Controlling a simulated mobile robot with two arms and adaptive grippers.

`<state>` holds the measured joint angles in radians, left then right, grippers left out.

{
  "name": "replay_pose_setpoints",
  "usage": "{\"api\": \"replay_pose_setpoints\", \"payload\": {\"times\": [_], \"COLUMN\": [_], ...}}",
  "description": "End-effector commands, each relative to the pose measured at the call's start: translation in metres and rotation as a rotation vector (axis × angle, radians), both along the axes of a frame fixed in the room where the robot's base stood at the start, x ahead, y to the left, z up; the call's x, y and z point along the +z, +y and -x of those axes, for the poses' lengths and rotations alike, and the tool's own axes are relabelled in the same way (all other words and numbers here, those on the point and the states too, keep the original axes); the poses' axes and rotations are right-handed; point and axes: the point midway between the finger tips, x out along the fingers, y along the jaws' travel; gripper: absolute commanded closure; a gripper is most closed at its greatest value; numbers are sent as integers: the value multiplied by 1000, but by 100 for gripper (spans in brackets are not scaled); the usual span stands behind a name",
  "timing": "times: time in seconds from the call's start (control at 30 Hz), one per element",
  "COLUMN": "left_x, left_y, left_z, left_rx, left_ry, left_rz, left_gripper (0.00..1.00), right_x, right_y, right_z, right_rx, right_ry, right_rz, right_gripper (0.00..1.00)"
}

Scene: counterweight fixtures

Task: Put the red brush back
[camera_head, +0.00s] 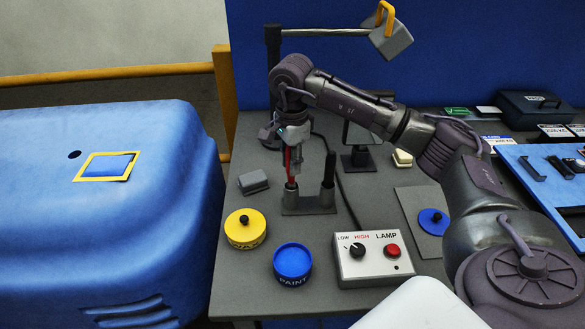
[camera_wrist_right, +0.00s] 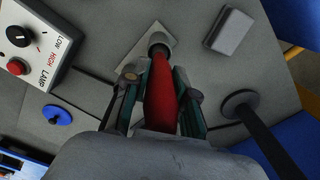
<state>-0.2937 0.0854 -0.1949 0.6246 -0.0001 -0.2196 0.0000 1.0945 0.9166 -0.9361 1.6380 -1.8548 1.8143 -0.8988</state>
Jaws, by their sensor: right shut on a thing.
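My right gripper (camera_head: 292,150) is shut on the red brush (camera_head: 289,165) and points down over the grey holder (camera_head: 308,206). The brush hangs about upright, its lower end at the mouth of the holder's left cup. In the right wrist view the red brush (camera_wrist_right: 161,95) lies between the two fingers of the right gripper (camera_wrist_right: 160,78). Its far end meets the round cup of the holder (camera_wrist_right: 157,40); how deep it sits I cannot tell. A dark upright handle (camera_head: 330,168) stands in the holder's right cup. My left gripper is not in view.
A grey block (camera_head: 253,182), a yellow tin (camera_head: 245,230), a blue paint tin (camera_head: 292,262) and a lamp control box (camera_head: 372,258) surround the holder. A lamp post (camera_head: 273,70) stands behind. A blue rounded housing (camera_head: 110,220) is left of the table.

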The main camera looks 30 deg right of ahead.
Motion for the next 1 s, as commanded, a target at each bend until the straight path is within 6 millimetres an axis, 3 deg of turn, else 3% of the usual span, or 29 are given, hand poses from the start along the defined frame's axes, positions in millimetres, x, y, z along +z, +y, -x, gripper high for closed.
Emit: {"api": "replay_pose_setpoints", "payload": {"times": [0.2,0.57,0.6,0.7,1.0], "left_x": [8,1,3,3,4], "left_y": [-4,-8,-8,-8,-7], "left_z": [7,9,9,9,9], "left_rx": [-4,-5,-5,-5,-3], "left_ry": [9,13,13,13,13], "left_rz": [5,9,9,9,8], "left_gripper": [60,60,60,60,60], "right_x": [-28,-34,-32,-32,-31], "right_y": [0,0,0,0,0], "right_z": [1,0,1,1,1], "right_rx": [1,1,1,1,1], "right_ry": [3,2,2,2,2], "right_rz": [0,0,0,0,0], "right_gripper": [100,100,68,51,49]}}
